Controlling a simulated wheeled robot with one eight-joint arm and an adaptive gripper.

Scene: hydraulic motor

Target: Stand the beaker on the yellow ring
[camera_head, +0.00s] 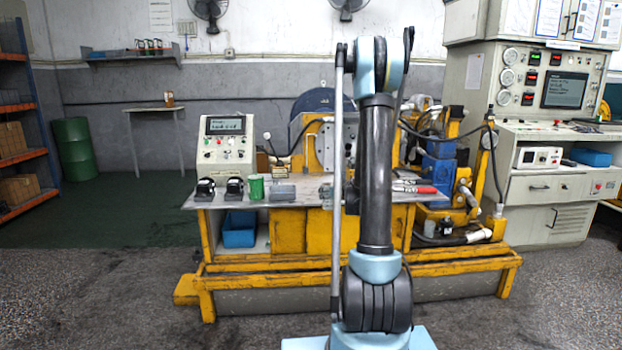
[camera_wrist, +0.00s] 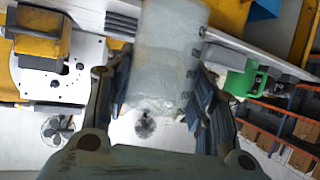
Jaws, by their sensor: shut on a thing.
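My gripper (camera_wrist: 160,82) is shut on the beaker (camera_wrist: 166,45), a clear, frosted-looking vessel with dark marks along one side. In the head view my arm covers most of the gripper, and I cannot make out the beaker there. I cannot pick out the yellow ring in either view; it may be hidden behind my arm or the beaker.
The grey bench top (camera_head: 232,201) holds a green mug (camera_head: 256,187), a grey box (camera_head: 283,192), two black items (camera_head: 234,188) and red-handled tools (camera_head: 420,189). A control box (camera_head: 225,150) stands behind. The motor rig (camera_head: 335,145) rises behind my arm.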

